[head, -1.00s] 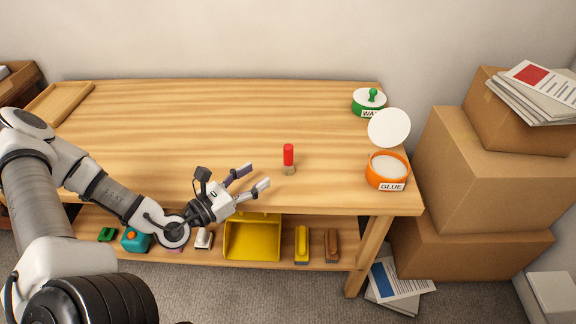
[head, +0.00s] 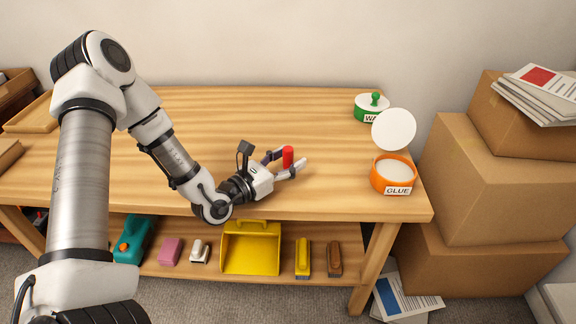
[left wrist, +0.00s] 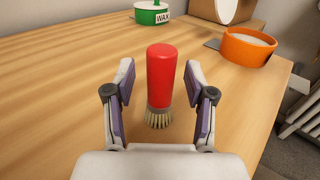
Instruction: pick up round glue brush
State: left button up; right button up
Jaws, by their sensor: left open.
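The round glue brush has a red handle (head: 288,156) and stands upright on the wooden table, bristles down. In the left wrist view the brush (left wrist: 161,78) stands between the two fingers, its pale bristles on the tabletop. My left gripper (head: 289,164) is open around it, with one finger on each side. In the left wrist view a gap shows between each finger and the handle. In the head view the near finger hides the brush's lower part. My right gripper is not in view.
An orange glue pot (head: 393,176) with a white lid raised and a green wax pot (head: 370,108) stand at the table's right end. Cardboard boxes (head: 480,185) are stacked beyond it. A yellow dustpan (head: 250,252) and several small items lie on the lower shelf.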

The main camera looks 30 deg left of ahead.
pick_arm(q)
grip_shut()
